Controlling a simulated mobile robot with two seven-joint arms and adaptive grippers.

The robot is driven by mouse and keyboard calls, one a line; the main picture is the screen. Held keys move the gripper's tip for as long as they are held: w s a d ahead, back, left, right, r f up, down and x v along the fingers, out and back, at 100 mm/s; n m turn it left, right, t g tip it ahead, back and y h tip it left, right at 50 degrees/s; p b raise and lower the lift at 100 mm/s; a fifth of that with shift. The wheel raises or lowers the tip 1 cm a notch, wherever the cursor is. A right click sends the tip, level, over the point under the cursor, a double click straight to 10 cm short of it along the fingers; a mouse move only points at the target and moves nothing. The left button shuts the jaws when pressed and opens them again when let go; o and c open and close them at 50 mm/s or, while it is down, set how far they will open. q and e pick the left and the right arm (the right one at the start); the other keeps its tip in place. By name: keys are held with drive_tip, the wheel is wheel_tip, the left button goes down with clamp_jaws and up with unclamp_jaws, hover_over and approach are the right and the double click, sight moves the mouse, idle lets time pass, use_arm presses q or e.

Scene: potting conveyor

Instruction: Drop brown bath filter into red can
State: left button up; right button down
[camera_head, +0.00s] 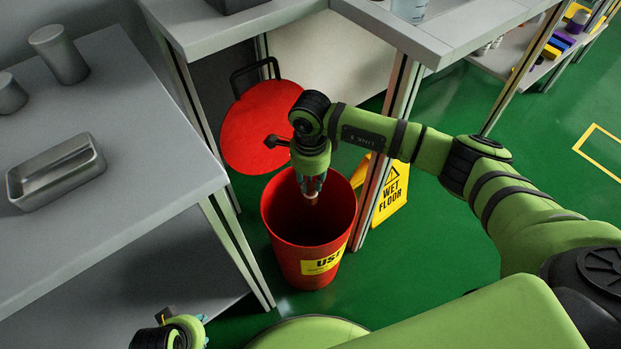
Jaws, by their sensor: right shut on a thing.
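The red can (278,253) stands on the green floor between the tables, its top open and a yellow label on its front. Its round red lid (245,135) is behind it. My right gripper (312,193) points down over the can's mouth. It is shut on a small brown thing, the brown bath filter (312,199), which shows only as a small patch at the fingertips. I cannot tell whether the filter is above the rim or just below it. My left gripper (201,333) is partly visible at the bottom edge; its fingers are mostly hidden.
A grey table (130,150) on the left carries a metal tray (57,172) and metal cups (59,54). Another grey table (440,38) stands behind the can. A yellow wet floor sign (391,193) is right of the can. Open green floor lies farther right.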

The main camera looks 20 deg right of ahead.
sight(311, 187)
drive_tip(key=c, duration=1)
unclamp_jaws()
drive_tip(key=shift+o, duration=0.2)
wheel_tip(311, 187, up, 12)
